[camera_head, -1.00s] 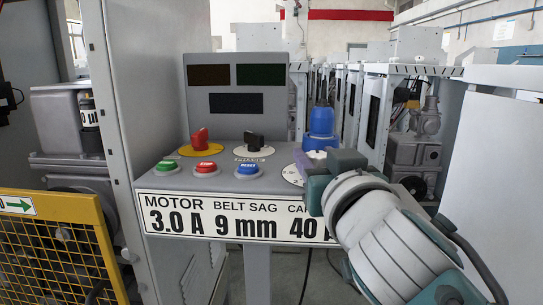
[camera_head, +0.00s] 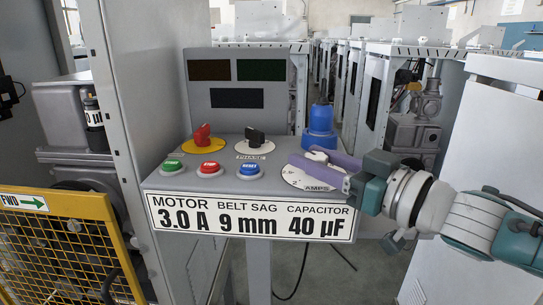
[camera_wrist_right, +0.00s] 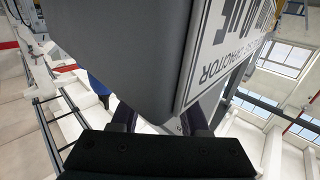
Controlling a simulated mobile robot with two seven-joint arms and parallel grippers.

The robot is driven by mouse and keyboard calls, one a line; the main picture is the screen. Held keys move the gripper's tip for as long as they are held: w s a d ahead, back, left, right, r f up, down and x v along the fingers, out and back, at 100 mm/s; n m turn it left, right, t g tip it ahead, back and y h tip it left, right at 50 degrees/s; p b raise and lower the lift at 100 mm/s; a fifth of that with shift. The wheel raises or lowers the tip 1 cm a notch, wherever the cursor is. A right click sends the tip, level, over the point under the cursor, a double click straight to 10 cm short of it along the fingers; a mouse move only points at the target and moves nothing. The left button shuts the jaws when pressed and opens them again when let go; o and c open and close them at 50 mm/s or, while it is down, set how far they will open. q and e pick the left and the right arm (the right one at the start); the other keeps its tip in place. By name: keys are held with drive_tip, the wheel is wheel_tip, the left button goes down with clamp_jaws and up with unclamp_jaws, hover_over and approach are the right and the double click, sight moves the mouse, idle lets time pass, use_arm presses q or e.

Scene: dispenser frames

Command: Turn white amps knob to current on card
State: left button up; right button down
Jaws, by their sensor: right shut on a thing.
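The white amps dial (camera_head: 296,177) is a round plate at the right end of the sloped grey panel in the head view, with AMPS printed on its lower part. My right gripper (camera_head: 313,157) reaches in from the right with purple fingers over the dial. It is shut on the white amps knob, which the fingers mostly hide, so I cannot read its pointer. The card (camera_head: 250,219) on the panel front reads MOTOR 3.0 A, BELT SAG 9 mm, CAPACITOR 40 µF. The card also shows in the right wrist view (camera_wrist_right: 222,48). My left gripper is not in view.
A red knob (camera_head: 203,137), a black phase knob (camera_head: 254,137), a green button (camera_head: 171,167), a red stop button (camera_head: 209,169) and a blue reset button (camera_head: 249,169) share the panel. A blue cylindrical fitting (camera_head: 320,127) stands behind the dial. A yellow mesh guard (camera_head: 75,208) is at left.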

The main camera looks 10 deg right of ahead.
drive_tip(key=shift+n+g+y+b, duration=0.6)
drive_tip(key=shift+n+g+y, duration=0.2)
drive_tip(key=shift+y, duration=0.4)
drive_tip(key=shift+c, duration=2.1)
unclamp_jaws()
drive_tip(key=p+v, duration=0.1)
drive_tip(key=v, duration=0.9)
drive_tip(key=shift+w, duration=0.1)
